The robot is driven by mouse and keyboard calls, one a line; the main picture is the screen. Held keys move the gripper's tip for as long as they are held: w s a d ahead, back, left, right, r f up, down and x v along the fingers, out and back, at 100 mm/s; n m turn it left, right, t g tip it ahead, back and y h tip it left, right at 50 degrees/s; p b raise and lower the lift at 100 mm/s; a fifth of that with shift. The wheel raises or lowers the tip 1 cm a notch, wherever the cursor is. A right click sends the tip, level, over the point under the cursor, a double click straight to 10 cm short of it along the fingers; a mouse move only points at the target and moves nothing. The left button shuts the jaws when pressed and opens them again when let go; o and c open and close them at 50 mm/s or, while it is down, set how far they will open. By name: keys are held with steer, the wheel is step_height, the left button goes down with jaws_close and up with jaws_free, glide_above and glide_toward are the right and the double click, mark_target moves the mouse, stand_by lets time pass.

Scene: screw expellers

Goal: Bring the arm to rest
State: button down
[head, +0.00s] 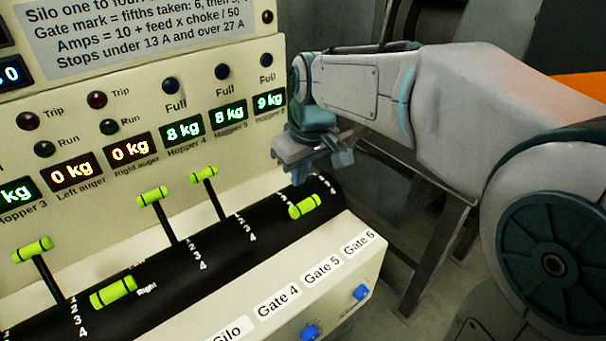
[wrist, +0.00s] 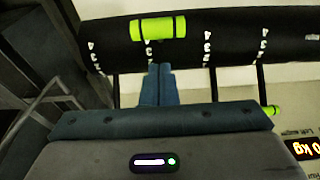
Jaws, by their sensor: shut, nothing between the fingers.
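My gripper (head: 318,160) hangs at the right end of the control panel in the head view, above the black lever drum (head: 262,222). Its fingers are together and empty; they also show shut in the wrist view (wrist: 158,85). The rightmost green lever handle (head: 305,207) sits low on the drum, below and apart from my gripper. In the wrist view this green handle (wrist: 158,27) appears just beyond the fingertips. My arm (head: 400,90) reaches in from the right.
Other green lever handles stand along the drum, two of them upright (head: 155,197) (head: 204,175). Lit displays read 8 kg for Hopper 4 (head: 184,132) and 9 kg (head: 270,101) at the right. Blue knobs (head: 361,292) line the lower front. A metal frame (head: 437,250) stands right of the panel.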

steer(key=b+v, duration=0.1)
steer(key=v, duration=0.9)
steer(key=s+d+f+m+h, duration=0.1)
steer(key=s+d+f+m, duration=0.6)
steer(key=s+d+f, duration=0.6)
step_height(320, 180, down, 4)
steer(key=shift+s+d+m+t+h, duration=0.25)
steer(key=shift+d+m+t+h, duration=0.15)
steer(key=shift+d, duration=0.2)
